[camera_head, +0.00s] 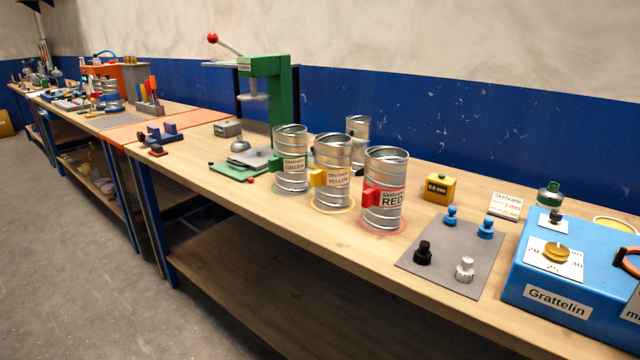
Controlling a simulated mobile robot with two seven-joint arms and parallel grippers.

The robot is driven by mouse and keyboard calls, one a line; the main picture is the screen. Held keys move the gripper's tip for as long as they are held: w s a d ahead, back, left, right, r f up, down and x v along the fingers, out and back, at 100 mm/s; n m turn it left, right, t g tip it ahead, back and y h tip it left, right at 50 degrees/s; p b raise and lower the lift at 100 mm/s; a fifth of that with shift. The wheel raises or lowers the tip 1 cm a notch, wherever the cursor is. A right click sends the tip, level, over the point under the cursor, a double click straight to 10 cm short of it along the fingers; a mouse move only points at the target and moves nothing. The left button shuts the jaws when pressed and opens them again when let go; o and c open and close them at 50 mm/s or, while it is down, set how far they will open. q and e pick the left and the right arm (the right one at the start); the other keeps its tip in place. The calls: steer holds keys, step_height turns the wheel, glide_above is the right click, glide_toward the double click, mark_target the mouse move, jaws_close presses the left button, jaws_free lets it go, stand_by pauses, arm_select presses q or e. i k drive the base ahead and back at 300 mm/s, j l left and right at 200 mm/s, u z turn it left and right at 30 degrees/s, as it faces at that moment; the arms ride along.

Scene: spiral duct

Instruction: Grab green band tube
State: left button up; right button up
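The green band tube (291,178) is a silver spiral duct standing upright on the wooden bench, with a label reading GREEN and a green block on its left side. It stands in a pale green ring on the bench top. The yellow tube (332,189) stands just to its right, overlapping it slightly in the view. The red tube (384,212) stands further right and nearer. Neither of my grippers shows in the head view.
A green press (284,97) stands behind the green tube, with its grey plate to the left. Another silver tube (358,128) stands behind the yellow one. A grey mat (448,264) with knobs and a blue Grattelin box (546,299) are at right. The floor in front is clear.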

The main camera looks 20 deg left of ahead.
mark_target(289, 162)
steer(key=l+u, duration=0.7)
steer(key=k+l+u, duration=0.1)
steer(key=l+u, duration=0.25)
